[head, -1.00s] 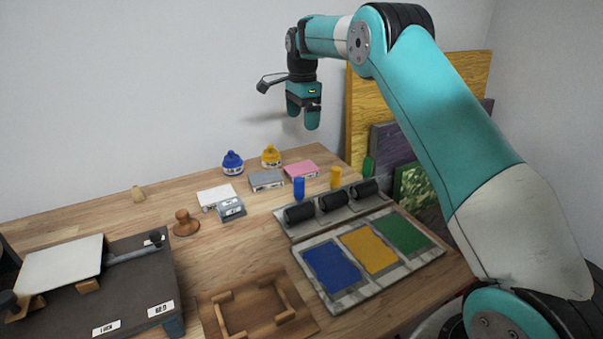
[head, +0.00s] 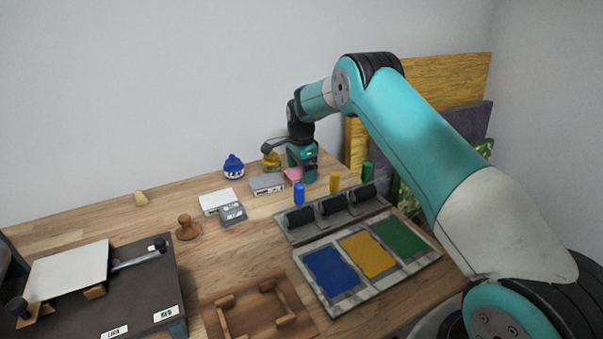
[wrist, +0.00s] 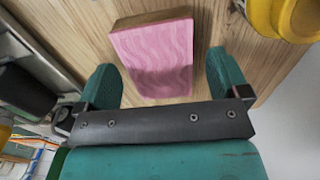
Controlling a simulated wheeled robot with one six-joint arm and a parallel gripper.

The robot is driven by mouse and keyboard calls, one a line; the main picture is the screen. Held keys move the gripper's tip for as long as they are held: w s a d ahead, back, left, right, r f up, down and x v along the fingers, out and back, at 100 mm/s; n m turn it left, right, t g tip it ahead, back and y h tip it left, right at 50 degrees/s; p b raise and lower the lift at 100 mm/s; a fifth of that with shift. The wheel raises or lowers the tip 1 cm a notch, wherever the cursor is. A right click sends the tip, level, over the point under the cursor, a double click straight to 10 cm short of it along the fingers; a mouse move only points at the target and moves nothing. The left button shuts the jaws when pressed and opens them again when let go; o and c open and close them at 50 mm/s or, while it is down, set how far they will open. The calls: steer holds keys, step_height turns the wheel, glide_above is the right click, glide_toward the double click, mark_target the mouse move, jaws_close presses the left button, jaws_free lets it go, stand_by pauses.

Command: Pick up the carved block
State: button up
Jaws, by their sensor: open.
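The carved block is a pink slab with a wavy pattern on its face. In the head view the carved block (head: 292,175) lies on the table, partly hidden behind my gripper (head: 303,176). In the wrist view the carved block (wrist: 155,58) shows between and beyond the two teal fingers of my gripper (wrist: 165,78). The jaws are open, one finger to each side of the block, with visible gaps. I cannot tell how far above the table the fingertips are.
A yellow bottle (head: 271,161) stands close to my gripper; its yellow side (wrist: 285,15) also shows in the wrist view. A grey block (head: 267,184) lies just left of the pink one. Blue (head: 299,194) and yellow (head: 335,182) cylinders and black rollers (head: 332,205) stand in front.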

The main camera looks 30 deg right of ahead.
steer(key=shift+f, duration=0.2)
steer(key=c, duration=1)
steer(key=shift+c, duration=0.2)
steer(key=shift+r, duration=0.15)
